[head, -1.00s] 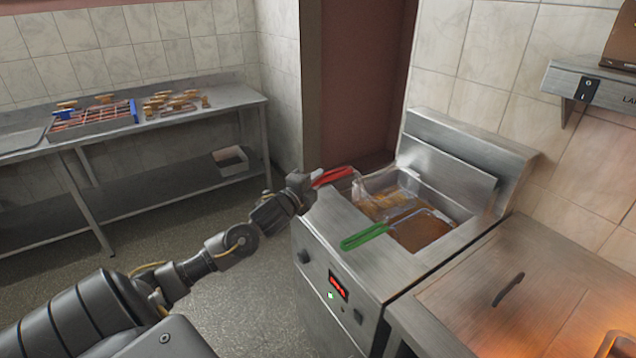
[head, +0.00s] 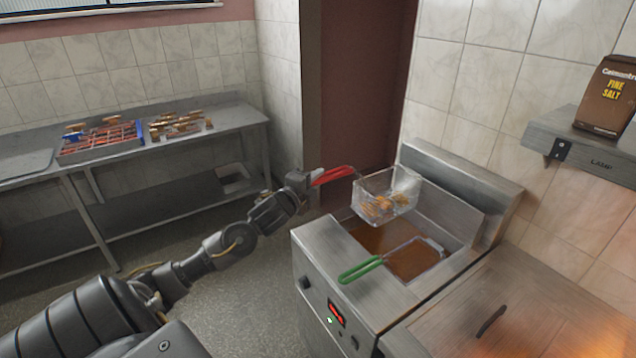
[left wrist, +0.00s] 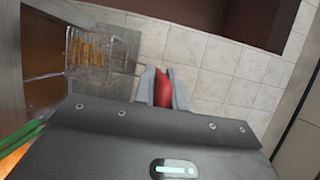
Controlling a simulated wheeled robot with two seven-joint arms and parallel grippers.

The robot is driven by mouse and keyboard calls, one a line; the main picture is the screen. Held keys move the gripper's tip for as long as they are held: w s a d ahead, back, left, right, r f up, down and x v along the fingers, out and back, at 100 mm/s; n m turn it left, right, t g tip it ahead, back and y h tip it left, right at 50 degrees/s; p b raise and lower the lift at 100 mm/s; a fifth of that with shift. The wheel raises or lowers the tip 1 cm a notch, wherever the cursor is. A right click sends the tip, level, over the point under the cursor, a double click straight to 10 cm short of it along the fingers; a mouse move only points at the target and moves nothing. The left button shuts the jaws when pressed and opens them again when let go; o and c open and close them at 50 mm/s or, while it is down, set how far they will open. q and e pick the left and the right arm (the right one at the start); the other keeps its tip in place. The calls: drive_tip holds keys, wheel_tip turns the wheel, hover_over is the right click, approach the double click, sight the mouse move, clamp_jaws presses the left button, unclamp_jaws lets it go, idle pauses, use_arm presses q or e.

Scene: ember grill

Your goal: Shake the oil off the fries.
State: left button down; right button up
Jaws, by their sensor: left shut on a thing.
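My left gripper (head: 314,184) is shut on the red handle (head: 334,175) of a wire fry basket (head: 388,193). The basket holds golden fries (head: 378,206) and hangs above the brown oil (head: 385,245) of the steel fryer (head: 330,262), near its back left. In the left wrist view the red handle (left wrist: 163,88) sits between the fingers, and the basket (left wrist: 88,62) with fries (left wrist: 86,48) shows at upper left. My right gripper is not in view.
A second basket's green handle (head: 360,270) lies across the fryer's front edge. A steel lidded surface (head: 480,310) is to the right. A salt bag (head: 607,97) stands on a wall shelf. A steel table (head: 235,112) with a blue-edged tray (head: 100,142) is at left.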

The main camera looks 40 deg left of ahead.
use_arm(q)
drive_tip(key=shift+r, duration=0.65)
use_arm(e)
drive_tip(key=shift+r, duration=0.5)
